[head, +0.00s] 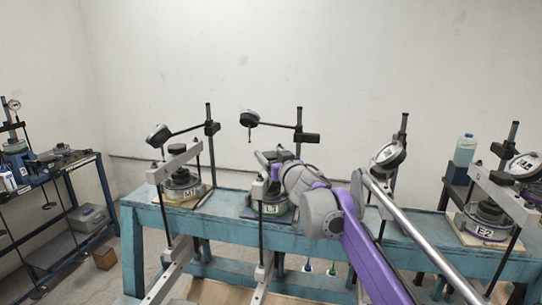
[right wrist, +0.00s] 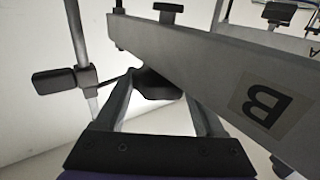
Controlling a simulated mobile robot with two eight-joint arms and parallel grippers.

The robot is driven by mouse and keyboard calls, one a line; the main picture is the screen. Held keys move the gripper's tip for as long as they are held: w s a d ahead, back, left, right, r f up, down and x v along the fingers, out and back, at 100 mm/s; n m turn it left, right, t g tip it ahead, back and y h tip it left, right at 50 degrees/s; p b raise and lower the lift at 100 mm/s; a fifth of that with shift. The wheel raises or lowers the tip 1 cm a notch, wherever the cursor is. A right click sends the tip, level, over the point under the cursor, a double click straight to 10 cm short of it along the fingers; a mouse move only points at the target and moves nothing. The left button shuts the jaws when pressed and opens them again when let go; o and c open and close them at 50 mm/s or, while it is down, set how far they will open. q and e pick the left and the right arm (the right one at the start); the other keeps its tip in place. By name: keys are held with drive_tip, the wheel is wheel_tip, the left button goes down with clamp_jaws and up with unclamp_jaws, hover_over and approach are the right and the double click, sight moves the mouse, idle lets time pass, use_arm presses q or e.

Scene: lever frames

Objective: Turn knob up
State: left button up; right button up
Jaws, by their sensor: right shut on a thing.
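My right gripper (right wrist: 159,92) shows in the right wrist view with its two fingers on either side of a black knob (right wrist: 157,84). The gripper is shut on this knob, beside a grey lever beam (right wrist: 205,68) marked with a "B" label. In the head view, my right gripper (head: 274,160) is at the second lever frame from the left, above a round cell (head: 271,207) with a green band. The arm and wrist hide most of the knob there. My left gripper is not in view.
The frames stand on a blue bench (head: 218,234). A dial gauge (head: 250,118) on a post arm is close above my gripper, and another gauge (head: 389,156) is right of my wrist. A blue shelf (head: 105,188) stands at far left.

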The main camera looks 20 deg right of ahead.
drive_tip(key=y+b, duration=0.1)
drive_tip(key=n+y+b, duration=0.1)
drive_tip(key=b, duration=0.1)
drive_tip(key=shift+d+f+n+y, duration=0.1)
drive_tip(key=shift+f+n+y, duration=0.2)
drive_tip(key=shift+r+n+g+y, duration=0.15)
drive_tip(key=shift+n+g+y, duration=0.2)
drive_tip(key=shift+y, duration=0.25)
drive_tip(key=shift+r+n+y, duration=0.2)
drive_tip(key=shift+n+y, duration=0.55)
drive_tip(key=shift+y, duration=0.15)
use_arm(q)
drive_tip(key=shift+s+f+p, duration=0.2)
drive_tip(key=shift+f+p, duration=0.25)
drive_tip(key=shift+p, duration=0.75)
use_arm(e)
drive_tip(key=shift+n+g+y, duration=1.25)
drive_tip(key=shift+n+y, duration=0.15)
drive_tip(key=shift+y, duration=0.7)
drive_tip(key=o, duration=1.3)
drive_tip(key=shift+o, duration=0.2)
